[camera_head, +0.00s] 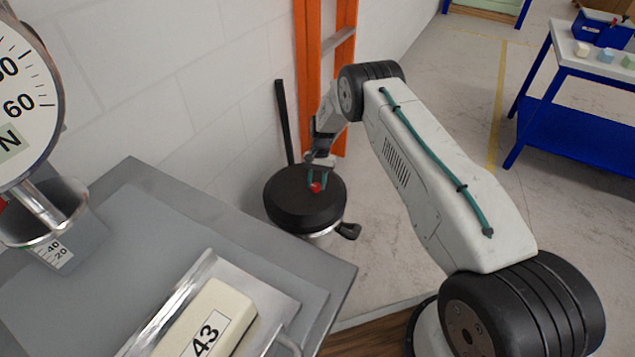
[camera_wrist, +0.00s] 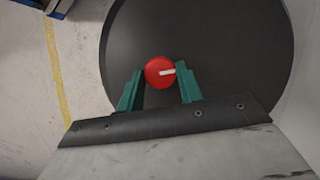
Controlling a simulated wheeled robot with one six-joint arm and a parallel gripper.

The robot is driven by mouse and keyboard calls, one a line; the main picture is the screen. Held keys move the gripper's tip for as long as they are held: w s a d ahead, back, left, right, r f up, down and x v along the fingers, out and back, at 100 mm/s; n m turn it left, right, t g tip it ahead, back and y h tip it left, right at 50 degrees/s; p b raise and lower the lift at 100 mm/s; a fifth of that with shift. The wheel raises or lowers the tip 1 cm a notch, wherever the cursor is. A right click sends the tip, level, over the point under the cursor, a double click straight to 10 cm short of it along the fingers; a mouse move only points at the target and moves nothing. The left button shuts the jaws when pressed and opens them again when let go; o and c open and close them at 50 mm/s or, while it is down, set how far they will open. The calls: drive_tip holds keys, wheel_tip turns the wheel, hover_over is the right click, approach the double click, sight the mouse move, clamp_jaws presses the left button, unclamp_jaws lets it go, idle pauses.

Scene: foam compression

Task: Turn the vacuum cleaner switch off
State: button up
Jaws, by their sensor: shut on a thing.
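The vacuum cleaner (camera_head: 290,208) stands on the floor beyond the grey table, with a round black lid and a metal body. Its red knob switch (camera_wrist: 159,72) sits on the black lid (camera_wrist: 230,45) and has a white mark pointing right in the wrist view. The switch also shows small in the head view (camera_head: 316,188). My gripper (camera_wrist: 160,76) has its two green fingers on either side of the switch, shut on it. In the head view my gripper (camera_head: 317,182) reaches down onto the lid.
A grey table (camera_head: 125,185) with a force gauge (camera_head: 25,105) and a block marked 43 (camera_head: 205,325) fills the near left. A black tube (camera_head: 284,120) and an orange frame (camera_head: 308,60) stand behind the vacuum cleaner. A blue workbench (camera_head: 575,100) is far right, with open floor between.

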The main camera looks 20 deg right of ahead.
drive_tip(key=n, duration=0.2)
drive_tip(key=n+h, duration=0.1)
drive_tip(key=n, duration=0.1)
drive_tip(key=n+h, duration=0.1)
drive_tip(key=n, duration=0.1)
drive_tip(key=shift+a+g, duration=0.25)
drive_tip(key=shift+g, duration=0.05)
idle(0.4)
drive_tip(key=o, duration=1)
drive_tip(key=shift+r, duration=0.1)
drive_tip(key=v, duration=0.7)
drive_tip(key=shift+w+a+r, duration=0.1)
drive_tip(key=shift+w+r, duration=0.1)
drive_tip(key=shift+r, duration=0.15)
